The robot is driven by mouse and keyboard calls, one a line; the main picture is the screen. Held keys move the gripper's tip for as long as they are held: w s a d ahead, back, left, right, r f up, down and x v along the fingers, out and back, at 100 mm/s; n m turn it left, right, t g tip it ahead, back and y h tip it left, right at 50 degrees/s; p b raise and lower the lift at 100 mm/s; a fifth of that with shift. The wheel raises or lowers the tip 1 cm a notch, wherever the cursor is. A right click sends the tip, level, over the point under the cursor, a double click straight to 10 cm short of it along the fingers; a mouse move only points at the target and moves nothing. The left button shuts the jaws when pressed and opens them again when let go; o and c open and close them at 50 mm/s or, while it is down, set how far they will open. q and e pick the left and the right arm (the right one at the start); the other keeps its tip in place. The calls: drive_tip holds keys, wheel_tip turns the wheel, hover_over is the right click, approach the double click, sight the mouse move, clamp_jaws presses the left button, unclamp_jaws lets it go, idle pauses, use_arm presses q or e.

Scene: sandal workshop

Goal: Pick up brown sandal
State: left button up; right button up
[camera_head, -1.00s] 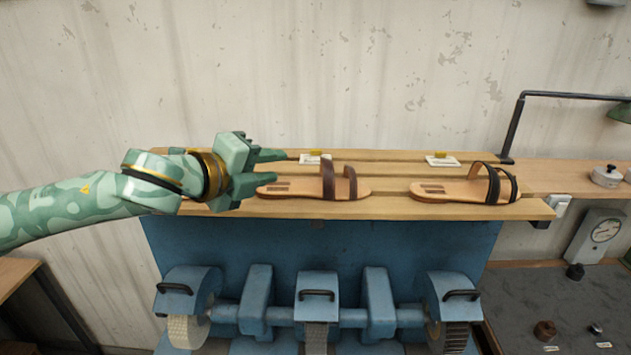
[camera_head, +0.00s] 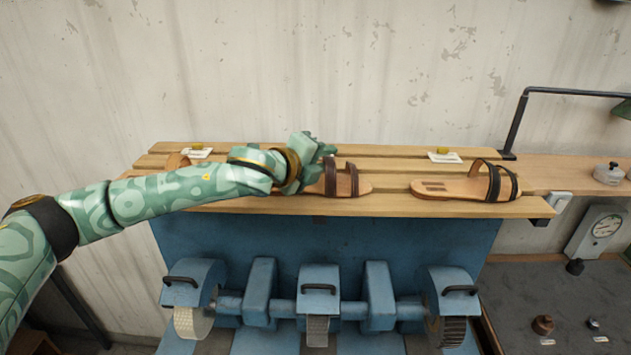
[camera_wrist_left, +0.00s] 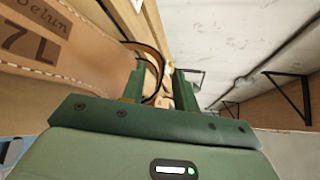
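The brown-strapped sandal (camera_head: 345,184) lies on the slatted shelf (camera_head: 400,208), its heel part hidden behind my left arm. My left gripper (camera_head: 328,150) is at its heel side in the head view, close to the brown straps. In the left wrist view, the sandal's tan insole (camera_wrist_left: 75,50), stamped "7 L", fills the upper left. There the fingers of my left gripper (camera_wrist_left: 160,82) stand apart, with a brown strap (camera_wrist_left: 150,52) beyond and partly between them. I cannot tell whether they touch it. My right gripper is not in view.
A black-strapped sandal (camera_head: 455,187) lies to the right on the shelf. White cards (camera_head: 444,157) lie at the back. A blue machine (camera_head: 320,290) stands below; a lamp arm (camera_head: 515,125) rises at right.

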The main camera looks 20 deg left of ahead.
sight(322, 186)
use_arm(q)
drive_tip(key=shift+s, duration=0.1)
clamp_jaws()
drive_tip(key=shift+r, duration=0.1)
drive_tip(key=shift+r, duration=0.25)
wheel_tip(322, 186, up, 3)
drive_tip(key=shift+f+b, duration=0.15)
drive_tip(key=shift+b, duration=0.15)
drive_tip(key=s+d+r+b, duration=0.2)
drive_tip(key=s+d+r, duration=0.3)
drive_tip(key=d+r, duration=0.4)
drive_tip(key=d, duration=0.4)
drive_tip(key=shift+r, duration=0.4)
